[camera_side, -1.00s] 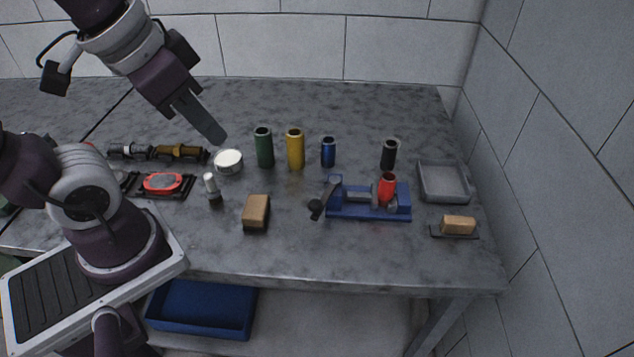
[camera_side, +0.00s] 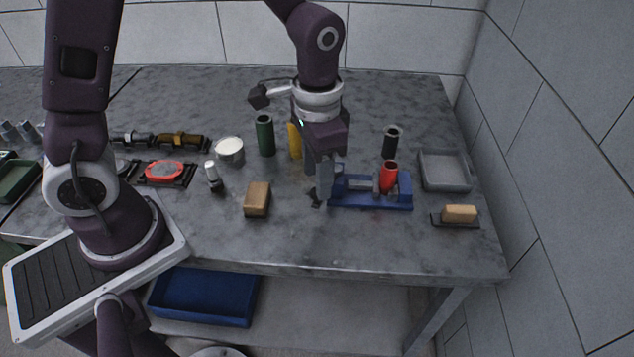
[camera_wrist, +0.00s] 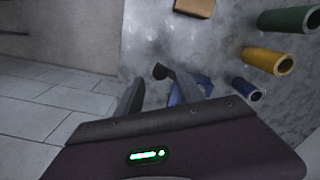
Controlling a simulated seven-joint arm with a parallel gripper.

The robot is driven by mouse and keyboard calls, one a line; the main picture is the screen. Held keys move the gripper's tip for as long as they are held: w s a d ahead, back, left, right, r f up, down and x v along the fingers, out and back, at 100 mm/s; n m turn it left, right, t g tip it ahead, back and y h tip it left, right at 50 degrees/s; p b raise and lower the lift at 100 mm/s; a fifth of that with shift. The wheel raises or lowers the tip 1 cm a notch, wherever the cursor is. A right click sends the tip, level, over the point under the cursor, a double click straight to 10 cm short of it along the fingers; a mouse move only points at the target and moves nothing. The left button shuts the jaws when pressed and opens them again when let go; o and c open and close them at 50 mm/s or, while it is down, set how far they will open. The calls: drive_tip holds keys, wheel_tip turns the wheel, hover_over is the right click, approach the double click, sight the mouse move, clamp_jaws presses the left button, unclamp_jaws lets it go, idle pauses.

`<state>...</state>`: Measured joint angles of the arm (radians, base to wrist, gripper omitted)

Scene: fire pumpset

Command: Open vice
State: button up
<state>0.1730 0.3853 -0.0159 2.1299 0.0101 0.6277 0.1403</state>
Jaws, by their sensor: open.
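The blue vice (camera_side: 372,203) sits on the right part of the bench, with a red cylinder (camera_side: 388,177) standing upright at its jaws. My gripper (camera_side: 318,188) points down at the vice's left end, where the handle is. The fingers hide most of the handle in the side view; its dark knob (camera_side: 315,200) shows just beside them. I cannot tell whether a finger touches the handle.
A yellow cylinder (camera_side: 295,141) and a green cylinder (camera_side: 265,136) stand behind my gripper. A black cylinder (camera_side: 390,141) stands behind the vice. A brown block (camera_side: 257,197) lies to the left, and a grey tray (camera_side: 444,171) to the right.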

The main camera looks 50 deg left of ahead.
drive_tip(key=shift+f, duration=1.45)
clamp_jaws()
